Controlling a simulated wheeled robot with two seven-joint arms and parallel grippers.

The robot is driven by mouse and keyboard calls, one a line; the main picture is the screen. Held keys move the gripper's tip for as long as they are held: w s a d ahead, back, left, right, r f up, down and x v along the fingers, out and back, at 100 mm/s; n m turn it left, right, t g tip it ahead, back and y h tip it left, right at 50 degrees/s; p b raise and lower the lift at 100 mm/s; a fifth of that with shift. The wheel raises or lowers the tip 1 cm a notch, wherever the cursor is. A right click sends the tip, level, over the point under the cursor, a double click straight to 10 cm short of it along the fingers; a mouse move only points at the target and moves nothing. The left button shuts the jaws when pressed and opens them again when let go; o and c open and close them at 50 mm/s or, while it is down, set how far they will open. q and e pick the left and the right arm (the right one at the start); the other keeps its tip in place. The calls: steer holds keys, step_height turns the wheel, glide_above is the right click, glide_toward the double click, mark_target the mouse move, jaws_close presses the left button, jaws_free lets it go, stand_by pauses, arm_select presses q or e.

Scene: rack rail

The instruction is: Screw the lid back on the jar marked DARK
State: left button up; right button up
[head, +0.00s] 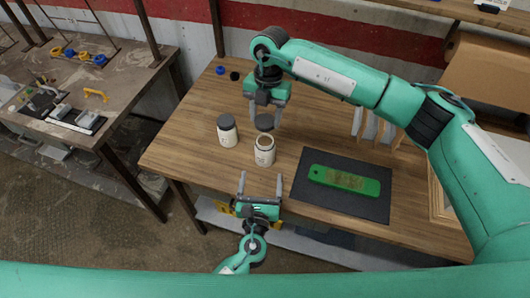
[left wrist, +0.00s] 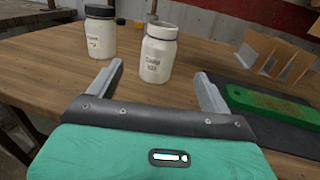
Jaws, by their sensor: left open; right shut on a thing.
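The open jar (head: 265,152) is white with a brown inside, and stands upright on the wooden table. In the left wrist view the jar (left wrist: 158,52) has a label that seems to start with "Dark". My right gripper (head: 267,112) is shut on a dark round lid (head: 264,122) and holds it above and slightly behind the jar mouth, apart from it. My left gripper (head: 261,178) is open and empty, in front of the jar at the table's front edge. Its fingers (left wrist: 160,72) point toward the jar without touching it.
A second white jar (head: 227,132) with a dark lid stands just left of the open jar. A green board (head: 344,181) lies on a dark mat (head: 344,204) to the right. Small blue (head: 220,70) and black (head: 235,76) caps lie at the back left. Wooden racks stand at right.

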arm_select(q)
steer(key=w, duration=0.8)
steer(key=w+d, duration=0.1)
steer(key=w, duration=0.3)
steer(key=c, duration=1.5)
arm_select(e)
glide_above(265, 143)
steer(key=shift+w+f, duration=0.2)
steer(key=shift+f, duration=1.05)
steer(key=shift+w+f, duration=0.15)
steer(key=shift+f, duration=1.05)
steer(key=shift+f, duration=0.9)
steer(key=shift+d+f, duration=0.1)
steer(key=shift+f, duration=0.45)
